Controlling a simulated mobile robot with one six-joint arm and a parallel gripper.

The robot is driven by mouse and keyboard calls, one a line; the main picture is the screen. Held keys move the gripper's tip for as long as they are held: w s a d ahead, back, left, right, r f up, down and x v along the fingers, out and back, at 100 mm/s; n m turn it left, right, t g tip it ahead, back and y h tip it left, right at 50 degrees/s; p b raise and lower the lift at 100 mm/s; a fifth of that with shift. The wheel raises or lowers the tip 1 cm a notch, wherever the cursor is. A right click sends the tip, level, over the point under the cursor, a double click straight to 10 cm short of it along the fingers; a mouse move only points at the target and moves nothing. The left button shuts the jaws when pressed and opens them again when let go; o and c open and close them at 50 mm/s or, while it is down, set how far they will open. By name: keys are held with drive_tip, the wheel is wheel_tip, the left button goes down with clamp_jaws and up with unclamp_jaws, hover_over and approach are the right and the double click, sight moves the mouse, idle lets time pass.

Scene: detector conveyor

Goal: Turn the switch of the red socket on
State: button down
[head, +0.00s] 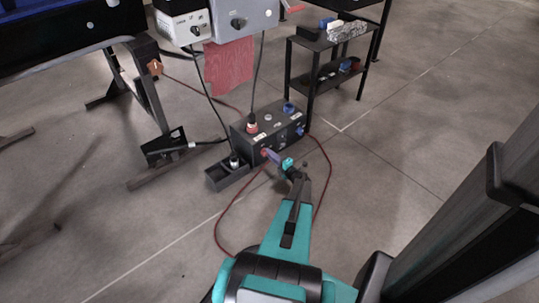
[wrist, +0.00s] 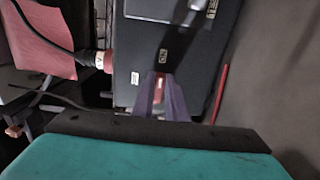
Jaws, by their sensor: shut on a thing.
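A dark power box (head: 243,137) stands on the floor, with a red plug (head: 252,125) in its top and blue sockets beside it. The red socket (head: 264,153) is low on the box's near face. My gripper (head: 271,156) reaches that face from the lower right. In the wrist view my gripper (wrist: 161,88) has its two purple fingers closed on a small red part, the switch of the red socket (wrist: 160,80), on the dark box (wrist: 135,60). The fingers hide part of the switch, so I cannot tell its setting.
A small black tray (head: 228,175) with a plug stands left of the box. A red cable (head: 222,222) loops over the floor around my arm. A black shelf (head: 311,82) stands behind.

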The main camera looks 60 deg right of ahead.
drive_tip(key=shift+w+d, duration=0.1)
drive_tip(key=shift+w, duration=0.25)
drive_tip(key=c, duration=1.8)
unclamp_jaws()
drive_tip(key=shift+r, duration=0.1)
drive_tip(key=shift+o, duration=0.2)
drive_tip(key=p+v, duration=0.3)
drive_tip(key=v, duration=1.1)
drive_tip(key=shift+s, duration=0.3)
drive_tip(key=shift+w+r, duration=0.1)
drive_tip(key=shift+r, duration=0.05)
